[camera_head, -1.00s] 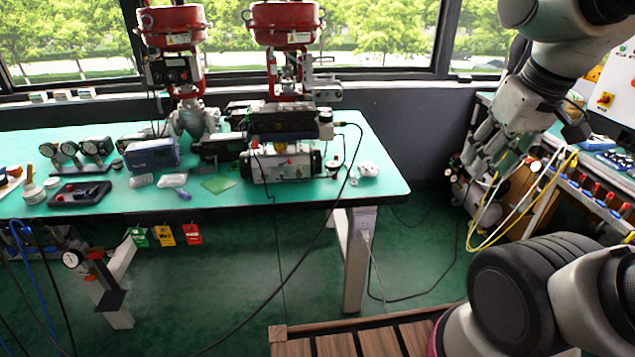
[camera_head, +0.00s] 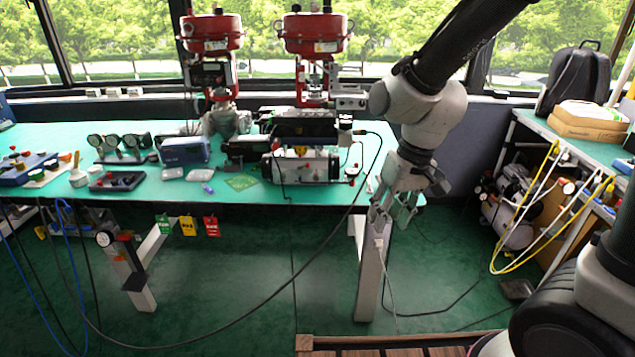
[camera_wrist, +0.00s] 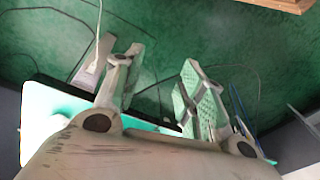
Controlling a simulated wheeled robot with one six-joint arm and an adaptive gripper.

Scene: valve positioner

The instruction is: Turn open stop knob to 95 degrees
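A valve positioner assembly (camera_head: 304,129) stands on the green bench under the right red actuator (camera_head: 314,35). Its silver lower body (camera_head: 290,168) has small red parts on its front and top. I cannot tell which small part is the open stop knob at this size. My gripper (camera_head: 390,224) hangs pointing down at the bench's right front corner, to the right of the positioner and apart from it. In the wrist view my gripper (camera_wrist: 160,62) has its fingers spread with nothing between them. The floor and part of the bench show behind them; no knob shows there.
The green bench top (camera_head: 240,195) holds gauges (camera_head: 118,147), a blue box (camera_head: 185,150) and a second red actuator (camera_head: 212,35). Black cables hang from its front. Yellow and white hoses (camera_head: 545,215) hang by the right bench. Floor between the benches is mostly clear.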

